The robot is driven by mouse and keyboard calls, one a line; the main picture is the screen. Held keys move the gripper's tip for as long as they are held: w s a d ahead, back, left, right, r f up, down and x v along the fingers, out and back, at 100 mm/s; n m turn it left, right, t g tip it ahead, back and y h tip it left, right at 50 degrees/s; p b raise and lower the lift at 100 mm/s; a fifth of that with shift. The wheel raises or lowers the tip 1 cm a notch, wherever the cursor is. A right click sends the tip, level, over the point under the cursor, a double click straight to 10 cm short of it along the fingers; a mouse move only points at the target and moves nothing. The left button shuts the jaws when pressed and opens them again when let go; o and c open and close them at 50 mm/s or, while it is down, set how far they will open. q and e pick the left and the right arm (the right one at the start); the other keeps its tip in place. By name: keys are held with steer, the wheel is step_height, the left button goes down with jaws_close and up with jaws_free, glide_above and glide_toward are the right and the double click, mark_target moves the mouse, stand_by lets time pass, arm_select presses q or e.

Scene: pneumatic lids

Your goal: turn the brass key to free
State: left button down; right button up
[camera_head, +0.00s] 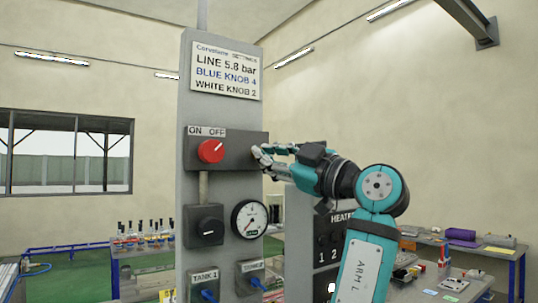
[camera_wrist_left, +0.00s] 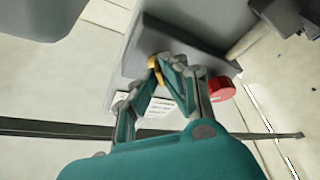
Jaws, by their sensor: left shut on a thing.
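The brass key (camera_wrist_left: 154,62) shows as a small golden piece at the fingertips in the left wrist view, against a dark grey box. In the head view the key is hidden behind the fingers, at the right end of the dark switch box (camera_head: 236,143). My left gripper (camera_head: 262,153) reaches this box from the right; its fingertips (camera_wrist_left: 162,65) are shut on the key. I cannot read the key's exact angle or any marking beside it. My right gripper is in neither view.
A red knob (camera_head: 211,151) marked ON OFF sits left of the key. Below are a black knob (camera_head: 207,232), a gauge (camera_head: 249,219) and two tank valves with blue handles. A grey heater panel (camera_head: 327,250) stands behind my arm. Benches stand farther back.

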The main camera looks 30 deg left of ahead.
arm_select(q)
steer(key=shift+n, duration=0.3)
steer(key=c, duration=1.5)
jaws_free()
steer(key=v, duration=1.2)
steer(key=shift+w, duration=0.15)
